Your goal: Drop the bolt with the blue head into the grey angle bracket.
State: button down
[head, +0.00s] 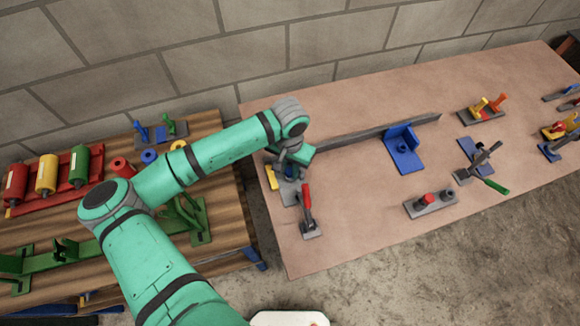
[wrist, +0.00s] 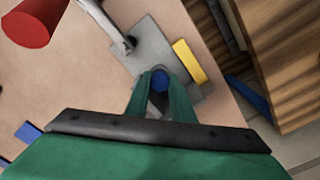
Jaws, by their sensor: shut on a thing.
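My gripper (wrist: 160,98) is shut on the bolt with the blue head (wrist: 160,80); the blue head shows between the green fingertips. In the head view my gripper (head: 290,166) is at the table's left end, with a bit of blue at its tip. A grey metal part (wrist: 180,65), which looks like the grey angle bracket, lies directly below the fingers; it also shows in the head view (head: 287,191). The bolt's shank and any hole under it are hidden by the fingers. I cannot tell whether the bolt touches the bracket.
A clamp with a red handle (head: 306,194) stands just in front of the grey part. A yellow block (wrist: 188,62) sits beside it. A blue angle bracket (head: 405,159) and a long grey bar (head: 375,130) are farther right. The wooden bench (head: 225,215) is left, across a gap.

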jog(key=shift+f, duration=0.55)
jog(key=c, duration=1.5)
grip_release()
jog(key=shift+o, duration=0.2)
jog(key=shift+r, duration=0.1)
notch_tip(320, 180, up, 11)
jog(key=shift+a+f, duration=0.1)
jog(key=shift+f, duration=0.1)
